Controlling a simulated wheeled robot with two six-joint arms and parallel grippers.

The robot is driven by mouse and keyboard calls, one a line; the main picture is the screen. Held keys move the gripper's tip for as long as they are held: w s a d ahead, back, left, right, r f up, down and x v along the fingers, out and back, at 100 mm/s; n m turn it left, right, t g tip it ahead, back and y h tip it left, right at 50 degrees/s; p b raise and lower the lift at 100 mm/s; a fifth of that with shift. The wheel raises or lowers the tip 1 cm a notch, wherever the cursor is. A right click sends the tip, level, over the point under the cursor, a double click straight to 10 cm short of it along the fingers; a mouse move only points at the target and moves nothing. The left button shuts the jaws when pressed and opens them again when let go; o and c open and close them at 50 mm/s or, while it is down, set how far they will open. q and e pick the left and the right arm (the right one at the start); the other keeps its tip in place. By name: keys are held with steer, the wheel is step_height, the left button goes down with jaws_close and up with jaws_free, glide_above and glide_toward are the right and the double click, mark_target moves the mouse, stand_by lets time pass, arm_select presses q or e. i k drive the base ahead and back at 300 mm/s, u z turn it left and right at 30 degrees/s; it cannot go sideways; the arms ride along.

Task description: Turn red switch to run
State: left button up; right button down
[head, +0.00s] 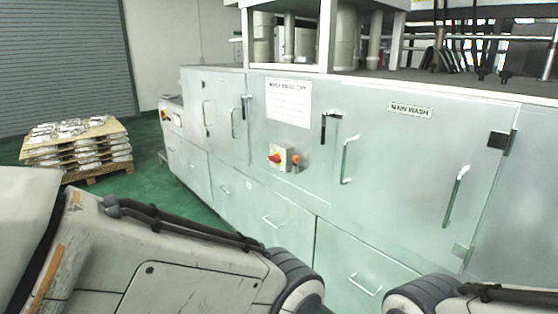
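A red rotary switch (273,158) sits on a pale yellow and grey box on the front of the metal washing machine (380,160). Its exact position is too small to tell. A small orange-red knob or button (295,160) is just to its right. My two arms reach into the bottom of the head view, one from the left and one from the right. Both grippers are out of the frame. Nothing of mine touches the switch.
The machine front has several door handles, including one (349,158) right of the switch, and lower drawers. A sign reads "MAIN WASH" (410,109). A pallet (92,175) stacked with castings stands at the left on green floor (150,195). A shutter (60,60) is behind.

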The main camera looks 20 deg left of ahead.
mark_target(277, 159)
steer(key=u, duration=0.75)
steer(key=i, duration=0.65)
steer(key=u, duration=0.85)
steer(key=i, duration=0.7)
steer(key=z, duration=0.75)
steer(key=i, duration=0.7)
steer(key=z, duration=0.75)
